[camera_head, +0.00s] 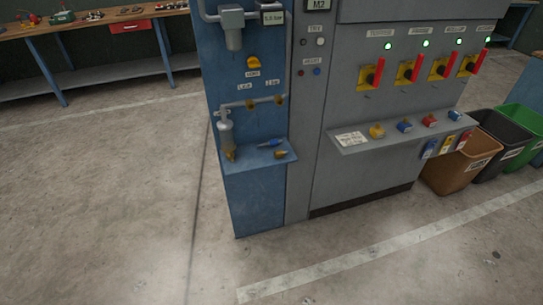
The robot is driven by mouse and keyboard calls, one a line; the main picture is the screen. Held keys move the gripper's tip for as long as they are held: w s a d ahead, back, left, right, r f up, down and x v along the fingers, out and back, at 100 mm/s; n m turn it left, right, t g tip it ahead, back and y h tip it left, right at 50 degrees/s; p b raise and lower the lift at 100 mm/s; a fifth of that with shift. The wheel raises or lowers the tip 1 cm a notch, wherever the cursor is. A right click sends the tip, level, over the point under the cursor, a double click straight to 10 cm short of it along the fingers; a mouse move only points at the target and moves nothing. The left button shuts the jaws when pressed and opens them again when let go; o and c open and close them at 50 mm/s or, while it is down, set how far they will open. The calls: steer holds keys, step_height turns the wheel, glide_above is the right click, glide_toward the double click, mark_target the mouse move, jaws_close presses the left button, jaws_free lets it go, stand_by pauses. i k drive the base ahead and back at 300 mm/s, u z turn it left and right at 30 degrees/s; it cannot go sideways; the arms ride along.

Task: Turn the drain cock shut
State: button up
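A blue panel (249,190) stands at the left side of a grey cabinet. On it, a small bowl-shaped unit (226,135) hangs from the left end of a horizontal pipe (250,104). A small brass-yellow fitting (231,155) at the bottom of that bowl looks like the drain cock. It is too small to tell whether it is open or shut. My gripper is not in view.
A yellow knob (253,62) sits above the pipe. A small blue shelf (262,158) beside the bowl carries small blue and brass items. The grey cabinet (335,110) has red-handled switches and a ledge with padlocks. Bins (457,165) stand at right. The floor in front is clear.

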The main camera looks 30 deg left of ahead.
mark_target(230, 156)
steer(key=z, duration=0.6)
steer(key=k, duration=1.3)
steer(key=u, duration=1.7)
steer(key=i, duration=0.5)
steer(key=z, duration=0.05)
